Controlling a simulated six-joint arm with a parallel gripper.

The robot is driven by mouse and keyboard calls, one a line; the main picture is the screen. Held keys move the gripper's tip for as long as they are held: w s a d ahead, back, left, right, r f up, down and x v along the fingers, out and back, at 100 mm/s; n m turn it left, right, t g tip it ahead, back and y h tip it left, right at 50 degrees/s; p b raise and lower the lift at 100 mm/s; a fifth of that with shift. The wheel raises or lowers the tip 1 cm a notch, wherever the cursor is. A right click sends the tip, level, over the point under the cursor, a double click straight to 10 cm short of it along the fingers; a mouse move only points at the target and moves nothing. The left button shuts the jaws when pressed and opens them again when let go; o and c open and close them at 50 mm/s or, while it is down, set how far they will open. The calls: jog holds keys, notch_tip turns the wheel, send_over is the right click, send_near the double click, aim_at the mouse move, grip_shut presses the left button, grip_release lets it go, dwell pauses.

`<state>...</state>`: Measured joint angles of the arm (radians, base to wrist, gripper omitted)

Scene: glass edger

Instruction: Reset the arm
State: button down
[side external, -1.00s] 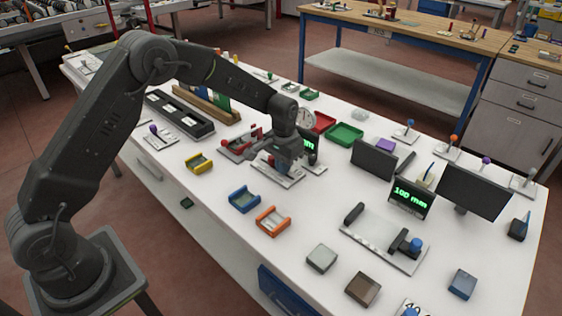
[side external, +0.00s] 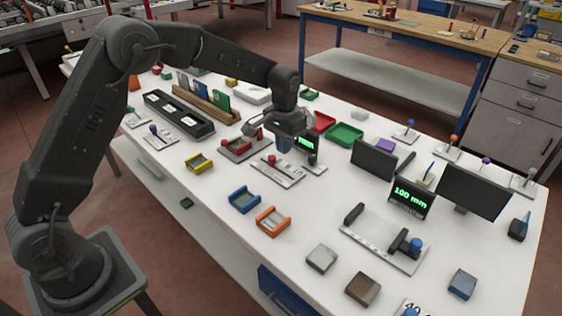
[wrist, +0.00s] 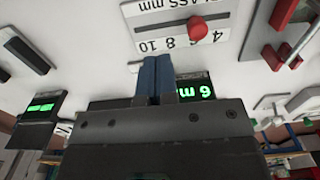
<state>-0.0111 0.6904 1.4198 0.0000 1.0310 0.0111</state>
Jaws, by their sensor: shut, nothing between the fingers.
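My gripper (side external: 284,146) hangs from my arm above the white bench, over the back end of the glass-thickness scale. In the wrist view its two blue fingers (wrist: 156,76) are pressed together with nothing between them. The thickness scale (side external: 278,176) is a pale plate with a red knob (side external: 272,159). In the wrist view the scale (wrist: 165,35) is marked "GLASS mm" with 4, 6, 8, 10, and its red knob (wrist: 198,27) sits near the 6. A small display (wrist: 195,89) reads "6 m" and is partly hidden by my gripper.
A red-handled fixture (side external: 243,143) stands just left of the scale. Orange (side external: 273,220), blue (side external: 244,199) and yellow (side external: 199,162) trays lie in front. A "100 mm" display (side external: 411,198) and dark screens (side external: 474,191) stand to the right. A slotted rack (side external: 205,103) stands behind left.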

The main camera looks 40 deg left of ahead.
jog(key=s+r+t, duration=0.3)
jog(key=s+r, duration=1.1)
jog(key=r, duration=0.1)
jog(key=s+t, duration=0.2)
jog(key=s, duration=1.5)
jog(key=shift+d+r+t, duration=0.25)
jog(key=shift+d+t, duration=0.05)
jog(key=c, duration=1.8)
grip_release()
